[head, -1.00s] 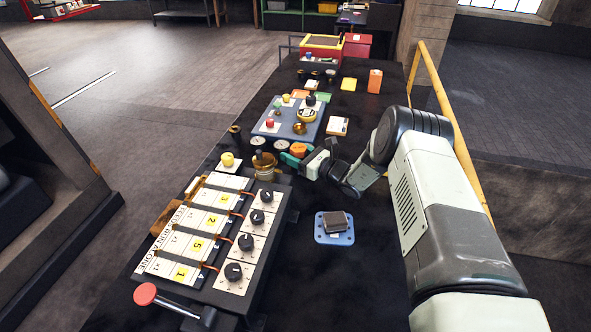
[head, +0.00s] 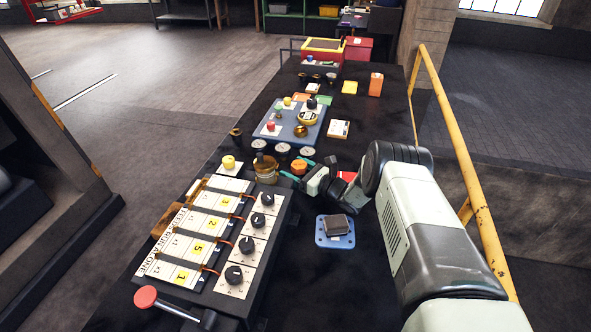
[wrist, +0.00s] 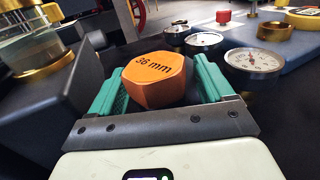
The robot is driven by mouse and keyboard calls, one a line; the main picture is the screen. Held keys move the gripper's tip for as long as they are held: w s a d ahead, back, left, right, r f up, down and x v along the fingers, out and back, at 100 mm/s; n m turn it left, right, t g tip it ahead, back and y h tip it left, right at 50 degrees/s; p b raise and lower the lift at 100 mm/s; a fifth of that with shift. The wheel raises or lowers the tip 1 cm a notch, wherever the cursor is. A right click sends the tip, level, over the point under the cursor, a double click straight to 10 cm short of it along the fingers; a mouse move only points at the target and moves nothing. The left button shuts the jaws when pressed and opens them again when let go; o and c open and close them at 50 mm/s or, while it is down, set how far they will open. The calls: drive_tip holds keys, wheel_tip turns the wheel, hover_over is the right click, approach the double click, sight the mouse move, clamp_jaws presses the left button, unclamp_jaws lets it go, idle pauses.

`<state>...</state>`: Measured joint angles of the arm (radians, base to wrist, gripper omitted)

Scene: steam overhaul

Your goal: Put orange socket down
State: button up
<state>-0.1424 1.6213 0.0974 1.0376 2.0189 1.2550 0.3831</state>
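The orange socket (head: 299,167), marked "36 mm" on top, stands on the dark bench just in front of the row of gauges. In the wrist view the orange socket (wrist: 157,80) sits between the two green fingers. My gripper (head: 298,171) reaches in low from the right, its fingers spread on either side of the socket. The wrist view shows narrow gaps beside the socket, so my gripper (wrist: 162,88) looks open around it. The socket's underside is hidden.
A brass-rimmed glass pot (head: 265,170) stands close on the left. Several white dial gauges (head: 283,149) stand just behind the socket. A blue plate with a dark block (head: 335,228) lies front right.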

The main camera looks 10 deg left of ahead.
drive_tip(key=shift+r, duration=0.15)
drive_tip(key=v, duration=1.2)
drive_tip(key=s+r+n+g+h, duration=0.25)
drive_tip(key=s+r+n, duration=0.2)
drive_tip(key=r, duration=0.45)
drive_tip(key=s+r+n+g+h, duration=0.1)
drive_tip(key=s+r+n+g, duration=0.3)
drive_tip(key=r, duration=0.6)
drive_tip(key=s+r+n+g+h, duration=0.25)
drive_tip(key=r+n, duration=0.35)
drive_tip(key=r, duration=0.3)
drive_tip(key=s+d+r+n+t+h, duration=0.3)
drive_tip(key=s+d, duration=0.6)
drive_tip(key=s, duration=0.4)
drive_tip(key=s+d+r+n+t+h, duration=0.4)
drive_tip(key=s+d+r+h, duration=0.3)
drive_tip(key=s, duration=0.5)
wheel_tip(320, 180, up, 3)
drive_tip(key=shift+s+d+r+n+t+h, duration=0.15)
drive_tip(key=shift+s+d+n+t+h, duration=0.2)
drive_tip(key=shift+d+n, duration=0.55)
drive_tip(key=shift+d, duration=0.1)
